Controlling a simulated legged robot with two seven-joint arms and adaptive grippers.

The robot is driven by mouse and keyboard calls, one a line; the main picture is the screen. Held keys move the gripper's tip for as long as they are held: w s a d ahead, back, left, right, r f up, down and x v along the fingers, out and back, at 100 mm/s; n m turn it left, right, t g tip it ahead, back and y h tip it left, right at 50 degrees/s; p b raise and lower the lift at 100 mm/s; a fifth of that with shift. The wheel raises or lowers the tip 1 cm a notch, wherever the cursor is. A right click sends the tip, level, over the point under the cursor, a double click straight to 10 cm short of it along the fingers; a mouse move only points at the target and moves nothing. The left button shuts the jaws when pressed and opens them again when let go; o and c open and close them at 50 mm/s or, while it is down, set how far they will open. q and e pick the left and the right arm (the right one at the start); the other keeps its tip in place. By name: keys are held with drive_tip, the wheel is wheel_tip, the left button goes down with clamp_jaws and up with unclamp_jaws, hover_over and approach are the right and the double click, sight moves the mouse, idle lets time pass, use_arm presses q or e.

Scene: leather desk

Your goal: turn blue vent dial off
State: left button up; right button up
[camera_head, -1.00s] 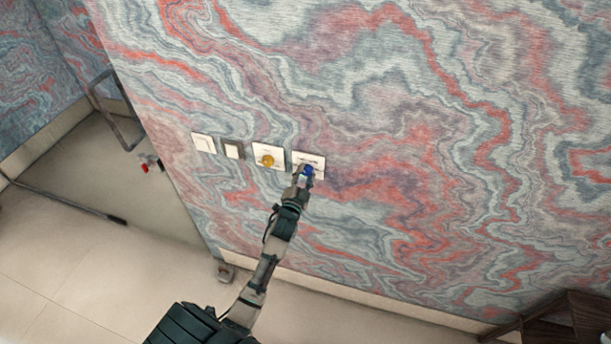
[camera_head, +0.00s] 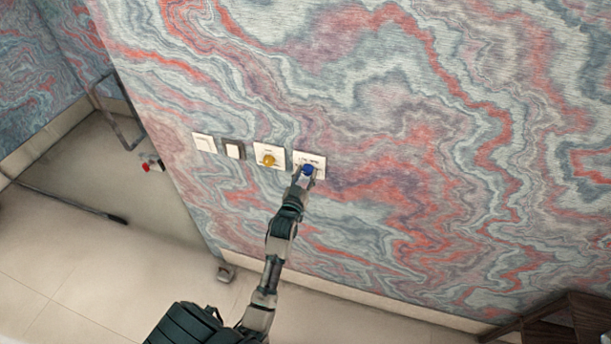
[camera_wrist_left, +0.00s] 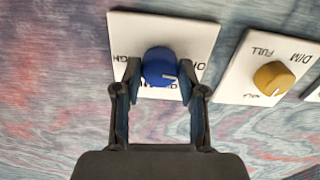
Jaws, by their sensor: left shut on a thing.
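The blue vent dial (camera_head: 308,169) sits on a white plate (camera_head: 318,159) on the patterned wall, the rightmost of the row of plates. In the left wrist view the blue dial (camera_wrist_left: 160,67) has a white pointer mark at its lower right, and lettering on its plate (camera_wrist_left: 190,35) is partly covered. My left gripper (camera_head: 306,176) is at the dial, coming from below. In the left wrist view its two fingers (camera_wrist_left: 158,88) stand on either side of the dial, shut on it. My right gripper is not in view.
A yellow dial (camera_head: 268,160) on a white plate is just left of the blue one; it also shows in the left wrist view (camera_wrist_left: 273,78). Two switches (camera_head: 203,143) (camera_head: 233,149) are further left. Dark furniture (camera_head: 560,322) stands at the lower right.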

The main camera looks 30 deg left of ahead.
use_arm(q)
drive_tip(key=shift+f+n, duration=0.45)
drive_tip(key=shift+n, duration=0.15)
drive_tip(key=o, duration=1)
drive_tip(key=shift+c, duration=0.2)
drive_tip(key=shift+o, duration=0.9)
drive_tip(key=shift+r, duration=0.2)
drive_tip(key=v, duration=1.2)
